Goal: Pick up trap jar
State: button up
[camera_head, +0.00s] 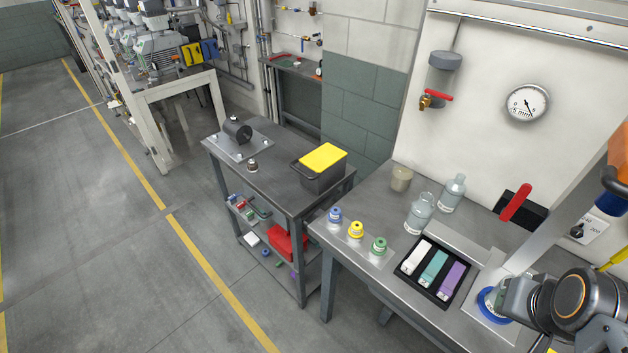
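No label marks the trap jar, and several vessels could be it. A clear bottle-shaped jar (420,214) stands upright on the grey workbench (345,238). A similar clear jar (453,193) stands just behind it to the right. A small beige cup-like jar (401,179) stands to their left. A clear cylinder with a grey cap (442,72) hangs on the white wall panel, above a brass valve with a red handle. My arm's dark wrist is at the lower right, with my gripper (515,300) only partly visible, right of these jars and apart from them. Its fingers cannot be made out.
Blue, yellow and green-topped small containers (356,231) line the bench's left side. A black tray (409,270) holds white, teal and purple items. A blue ring (485,302) lies close to my wrist. A cart (277,172) carries a yellow-topped box (320,178). Floor on the left is clear.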

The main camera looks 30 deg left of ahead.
aim_at(402, 177)
jog(key=u, duration=1.95)
jog(key=i, duration=1)
